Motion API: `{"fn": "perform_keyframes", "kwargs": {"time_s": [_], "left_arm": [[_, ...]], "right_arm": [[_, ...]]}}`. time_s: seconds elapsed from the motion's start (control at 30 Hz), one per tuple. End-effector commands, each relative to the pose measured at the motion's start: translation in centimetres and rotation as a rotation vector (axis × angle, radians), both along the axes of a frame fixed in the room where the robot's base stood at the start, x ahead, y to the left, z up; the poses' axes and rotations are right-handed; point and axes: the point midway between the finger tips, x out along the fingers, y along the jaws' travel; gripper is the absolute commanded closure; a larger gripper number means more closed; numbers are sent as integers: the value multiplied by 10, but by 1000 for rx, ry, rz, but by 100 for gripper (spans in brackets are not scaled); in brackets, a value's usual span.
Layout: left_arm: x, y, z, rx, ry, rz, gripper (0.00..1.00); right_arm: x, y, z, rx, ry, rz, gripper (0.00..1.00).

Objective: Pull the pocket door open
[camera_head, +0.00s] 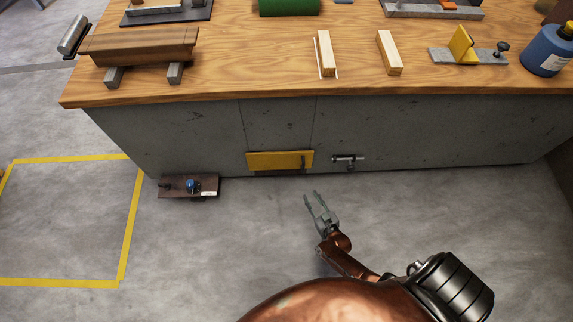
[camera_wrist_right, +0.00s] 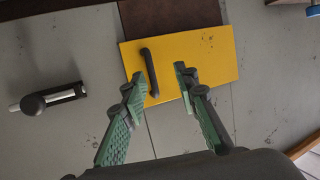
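The pocket door appears to be the yellow panel (camera_head: 268,160), low on the front of the grey bench cabinet, with a dark bar handle (camera_head: 303,161) at its right end. In the right wrist view the yellow panel (camera_wrist_right: 210,62) fills the upper middle, and its handle (camera_wrist_right: 150,73) shows between the fingertips in the picture. My right gripper (camera_head: 315,195) is open and empty. In the head view it is apart from the panel, in front of it and slightly to the right. In the wrist view the open right gripper (camera_wrist_right: 160,78) points toward the panel. My left gripper is not in view.
A bolt-like latch (camera_head: 347,159) sits right of the panel and shows in the wrist view (camera_wrist_right: 48,99). A brown board with a blue knob (camera_head: 190,186) is at the cabinet's lower left. The wooden benchtop (camera_head: 250,65) overhangs the cabinet. Floor in front is mostly clear.

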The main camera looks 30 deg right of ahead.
Motion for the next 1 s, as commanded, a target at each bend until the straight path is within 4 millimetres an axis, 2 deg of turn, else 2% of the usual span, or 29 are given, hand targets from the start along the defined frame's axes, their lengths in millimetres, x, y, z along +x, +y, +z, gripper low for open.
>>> {"fn": "perform_keyframes", "kwargs": {"time_s": [0.03,0.1,0.2,0.4,0.53,0.8,1.0], "left_arm": [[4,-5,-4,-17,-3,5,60],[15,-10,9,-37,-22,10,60],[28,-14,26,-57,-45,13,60],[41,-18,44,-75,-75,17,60],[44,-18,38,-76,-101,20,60],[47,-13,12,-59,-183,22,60],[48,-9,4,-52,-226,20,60]], "right_arm": [[16,-5,-15,-5,-48,-30,72],[38,-12,-7,-13,-122,-70,72],[58,-21,3,-21,-200,-119,72],[78,-30,17,-29,-273,-168,72],[92,-36,20,-31,-280,-170,72],[131,-50,18,-28,-275,-169,72],[147,-56,19,-28,-275,-169,72]]}}
